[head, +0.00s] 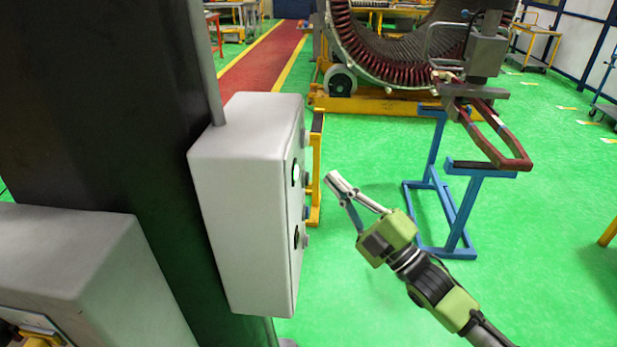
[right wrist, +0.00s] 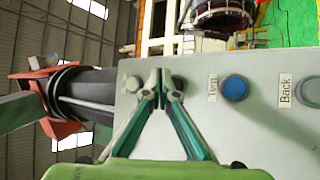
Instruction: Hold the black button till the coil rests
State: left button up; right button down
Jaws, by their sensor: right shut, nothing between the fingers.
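The red coil (head: 513,152) hangs from a grey hoist clamp (head: 485,58) above or at the blue stands (head: 480,168); I cannot tell whether it touches them. The grey control box (head: 240,180) has its buttons on its right face. My right gripper (head: 335,182) is shut and empty, a little right of that face, with a gap showing. In the right wrist view its fingertips (right wrist: 163,84) overlap a dark button (right wrist: 179,83), which is partly hidden. A blue button (right wrist: 235,88) sits to its right. My left gripper is out of view.
A large stator (head: 400,45) stands on a yellow base behind. A dark column (head: 110,130) is behind the control box. A grey-white button (right wrist: 312,91) labelled "Back" is at the panel's right. Green floor (head: 345,280) is clear below the box.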

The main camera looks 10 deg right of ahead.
aim_at(306, 179)
jog(key=shift+w+a, duration=0.2)
jog(key=shift+a, duration=0.6)
jog(key=shift+a, duration=0.1)
dwell(0.8)
jog(key=shift+w+a, duration=0.1)
jog(key=shift+a, duration=0.2)
jog(key=shift+w+a, duration=0.1)
jog(key=shift+a, duration=0.25)
dwell(5.6)
